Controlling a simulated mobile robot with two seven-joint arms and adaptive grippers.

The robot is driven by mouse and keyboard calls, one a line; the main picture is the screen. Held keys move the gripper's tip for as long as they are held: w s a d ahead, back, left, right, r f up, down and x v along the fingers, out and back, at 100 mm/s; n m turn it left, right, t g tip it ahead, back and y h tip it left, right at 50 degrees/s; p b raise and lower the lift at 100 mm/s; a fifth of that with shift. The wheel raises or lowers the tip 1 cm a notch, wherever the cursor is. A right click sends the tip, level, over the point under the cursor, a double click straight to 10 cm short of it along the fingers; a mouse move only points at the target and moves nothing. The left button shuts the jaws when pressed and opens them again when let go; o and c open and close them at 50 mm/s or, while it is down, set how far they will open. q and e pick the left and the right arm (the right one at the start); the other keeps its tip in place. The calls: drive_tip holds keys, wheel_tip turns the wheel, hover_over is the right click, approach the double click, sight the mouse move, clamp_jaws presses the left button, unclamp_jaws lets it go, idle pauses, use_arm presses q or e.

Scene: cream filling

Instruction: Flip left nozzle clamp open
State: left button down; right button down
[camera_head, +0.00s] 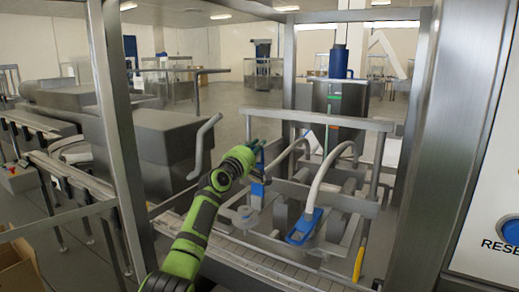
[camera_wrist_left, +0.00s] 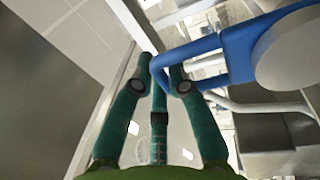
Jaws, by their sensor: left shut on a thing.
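My left gripper (camera_head: 256,148), green with teal fingers, reaches in from the left to the left nozzle. It is shut on the blue left nozzle clamp (camera_head: 257,188), at the upper end of the clamp, which stands roughly upright. In the left wrist view the fingertips (camera_wrist_left: 161,68) close around the end of the clamp's blue loop-shaped handle (camera_wrist_left: 238,48). The right nozzle clamp (camera_head: 304,229), also blue, lies slanted low on its nozzle, apart from the gripper. My right gripper is not in view.
A white hose (camera_head: 323,184) curves down to the right nozzle. A metal frame with a thick left post (camera_head: 117,130) and a wide right post (camera_head: 458,150) surrounds the nozzles. A horizontal metal bar (camera_head: 330,121) crosses behind the gripper. A yellow handle (camera_head: 359,262) stands at the lower right.

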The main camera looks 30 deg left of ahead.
use_arm(q)
drive_tip(key=shift+r, duration=0.35)
drive_tip(key=c, duration=1.3)
unclamp_jaws()
drive_tip(key=shift+o, duration=0.6)
drive_tip(key=shift+w+f, duration=0.3)
drive_tip(key=shift+w, duration=0.05)
drive_tip(key=v, duration=1.2)
drive_tip(key=shift+r, duration=0.1)
